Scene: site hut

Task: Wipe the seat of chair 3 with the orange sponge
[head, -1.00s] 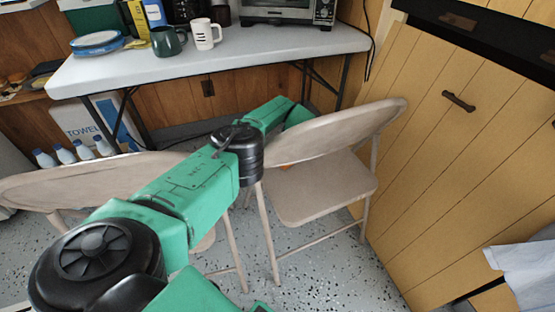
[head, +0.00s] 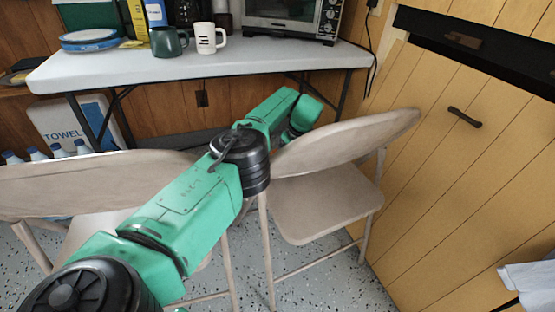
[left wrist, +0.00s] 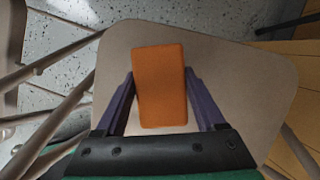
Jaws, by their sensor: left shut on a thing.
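The orange sponge (left wrist: 160,86) is in my left gripper (left wrist: 158,80), between its two purple fingers in the left wrist view. Behind it is the beige seat (left wrist: 235,85) of a folding chair. I cannot tell whether the sponge touches the seat. In the head view my left arm reaches to the right-hand chair, whose seat (head: 315,207) shows in part. Its backrest (head: 345,143) hides the gripper and sponge. A second chair (head: 70,183) stands to the left. No chair number is visible. My right gripper is not in view.
A white table (head: 200,72) with mugs (head: 205,38) and a toaster oven (head: 290,18) stands behind the chairs. A yellow wooden cabinet (head: 455,165) stands close to the right of the chair. Bottles (head: 58,151) and a towel box (head: 70,122) are under the table.

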